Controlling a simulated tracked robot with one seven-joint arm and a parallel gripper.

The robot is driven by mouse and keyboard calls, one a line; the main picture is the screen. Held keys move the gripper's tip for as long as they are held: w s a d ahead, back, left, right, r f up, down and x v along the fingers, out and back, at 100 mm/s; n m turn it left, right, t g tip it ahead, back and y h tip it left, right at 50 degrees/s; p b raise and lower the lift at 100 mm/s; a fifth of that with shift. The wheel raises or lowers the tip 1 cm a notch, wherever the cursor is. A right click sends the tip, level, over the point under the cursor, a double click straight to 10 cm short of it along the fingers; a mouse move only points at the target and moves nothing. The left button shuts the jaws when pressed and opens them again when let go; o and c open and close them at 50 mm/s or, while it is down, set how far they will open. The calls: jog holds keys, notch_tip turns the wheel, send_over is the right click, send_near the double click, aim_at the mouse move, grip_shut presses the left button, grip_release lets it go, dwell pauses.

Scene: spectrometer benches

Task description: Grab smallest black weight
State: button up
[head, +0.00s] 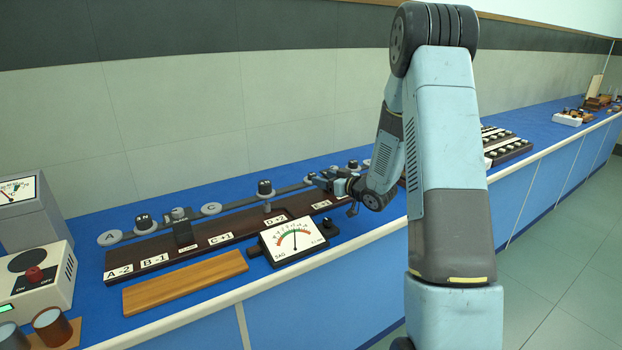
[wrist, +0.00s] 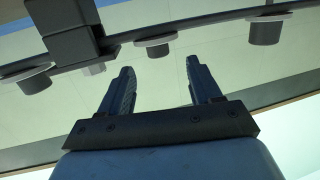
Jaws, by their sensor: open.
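Several black weights sit on grey discs along a beam on the blue bench, among them one at left (head: 144,222), one near the middle (head: 265,187) and one farther right (head: 353,165). My gripper (head: 322,179) is beside the beam, between the middle and right weights. In the wrist view my gripper (wrist: 158,70) is open and empty, its two fingers apart. A black weight (wrist: 153,50) shows beyond the gap between the fingertips, with no contact visible. Other black weights show at left (wrist: 35,84) and right (wrist: 265,33). I cannot tell which weight is smallest.
A dark board (head: 190,244) with letter-number labels lies before the beam. A white dial meter (head: 294,238) and a wooden strip (head: 187,281) are nearer the front edge. A large black block (wrist: 72,45) is close left of the fingers in the wrist view. The wall stands behind.

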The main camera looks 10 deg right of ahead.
aim_at(315, 175)
jog(key=shift+x, duration=2.85)
jog(key=shift+d, duration=0.1)
jog(key=c, duration=1.2)
